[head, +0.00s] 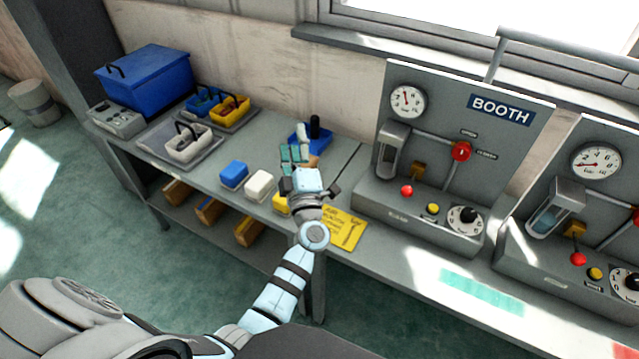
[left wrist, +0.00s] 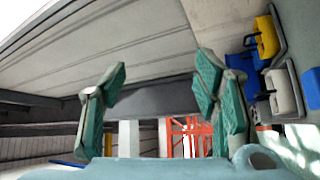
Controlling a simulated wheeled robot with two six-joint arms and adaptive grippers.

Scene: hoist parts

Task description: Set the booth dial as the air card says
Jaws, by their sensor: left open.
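The booth panel (head: 445,125) is a grey board with a blue BOOTH sign, a round gauge (head: 407,101), a red valve knob (head: 461,151) and a base. Its dial (head: 465,219) is white with a black knob, at the right of that base; I cannot read its setting. The yellow air card (head: 343,231) lies on the bench left of the base, partly behind my left arm; its writing is too small to read. My left gripper (head: 292,154) is open and empty above the bench, left of the panel. Its spread fingers show in the left wrist view (left wrist: 162,95). My right gripper is out of view.
A similar panel (head: 590,150) with its own gauge and dial stands at the right. Blue, white and yellow blocks, small caddies (head: 190,145) and a blue box (head: 145,80) are on the bench's left. A green strip (head: 481,291) marks the clear bench front.

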